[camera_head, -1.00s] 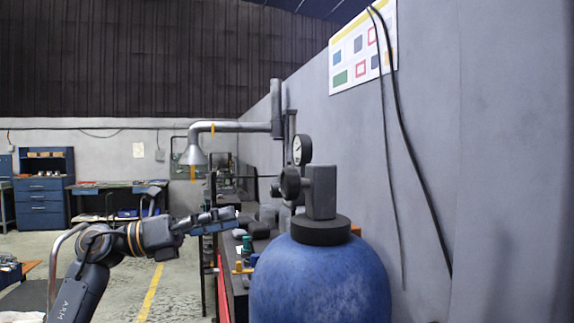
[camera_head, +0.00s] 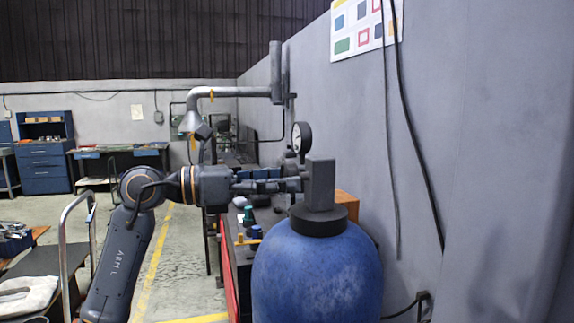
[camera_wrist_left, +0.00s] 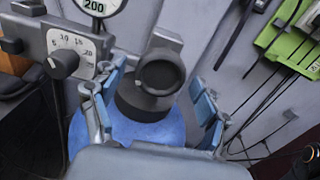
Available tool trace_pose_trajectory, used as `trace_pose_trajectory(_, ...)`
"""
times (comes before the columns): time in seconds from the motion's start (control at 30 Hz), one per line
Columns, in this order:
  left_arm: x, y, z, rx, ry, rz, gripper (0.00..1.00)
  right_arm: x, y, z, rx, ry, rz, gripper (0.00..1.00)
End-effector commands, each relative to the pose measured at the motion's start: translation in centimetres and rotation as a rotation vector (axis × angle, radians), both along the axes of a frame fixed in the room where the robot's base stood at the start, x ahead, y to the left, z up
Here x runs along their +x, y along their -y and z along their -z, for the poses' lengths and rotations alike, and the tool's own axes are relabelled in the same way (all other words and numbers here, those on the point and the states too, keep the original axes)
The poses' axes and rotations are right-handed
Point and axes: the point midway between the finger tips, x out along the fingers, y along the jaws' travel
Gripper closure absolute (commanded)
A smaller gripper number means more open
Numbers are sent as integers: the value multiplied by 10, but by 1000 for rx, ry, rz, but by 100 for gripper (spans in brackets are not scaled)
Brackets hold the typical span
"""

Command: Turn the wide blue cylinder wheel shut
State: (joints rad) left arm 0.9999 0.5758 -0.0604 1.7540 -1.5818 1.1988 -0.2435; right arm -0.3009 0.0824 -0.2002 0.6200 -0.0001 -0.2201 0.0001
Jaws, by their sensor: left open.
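The wide blue cylinder (camera_head: 316,275) stands upright at the lower middle of the head view, with a dark collar and a grey valve block (camera_head: 320,184) on top. Its round dark wheel (camera_wrist_left: 160,73) shows in the left wrist view, facing the camera; in the head view my gripper hides it. My left gripper (camera_head: 296,185) reaches in from the left at the valve's height. In the left wrist view its blue-padded fingers stand apart, one on each side of the wheel, with the wheel ahead between them. I cannot tell whether they touch it. My right gripper is out of view.
A pressure gauge (camera_head: 301,138) rises behind the valve. A dial panel (camera_wrist_left: 75,52) is left of the wheel in the left wrist view. A bench with small items (camera_head: 247,222) lies left of the cylinder; a grey wall and hanging cables (camera_head: 405,120) are right.

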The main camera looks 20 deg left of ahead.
Motion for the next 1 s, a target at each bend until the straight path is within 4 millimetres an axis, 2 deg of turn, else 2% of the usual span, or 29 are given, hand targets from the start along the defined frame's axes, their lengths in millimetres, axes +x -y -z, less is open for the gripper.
trace_pose_trajectory(0.13, 6, 10, -1, -1, 1, 1, 25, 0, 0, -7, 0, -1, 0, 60)
trace_pose_trajectory(0.43, 8, 12, 1, 1, 1, 0, 25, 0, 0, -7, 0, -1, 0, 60)
trace_pose_trajectory(0.47, 8, 12, 1, 1, 1, 0, 27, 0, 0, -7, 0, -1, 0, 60)
trace_pose_trajectory(0.7, 8, 11, 1, 0, 0, 0, 76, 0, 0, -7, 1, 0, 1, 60)
trace_pose_trajectory(0.73, 8, 11, 0, 0, 0, 0, 80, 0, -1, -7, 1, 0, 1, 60)
trace_pose_trajectory(1.0, 8, 11, 2, 13, 20, -1, 80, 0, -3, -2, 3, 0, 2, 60)
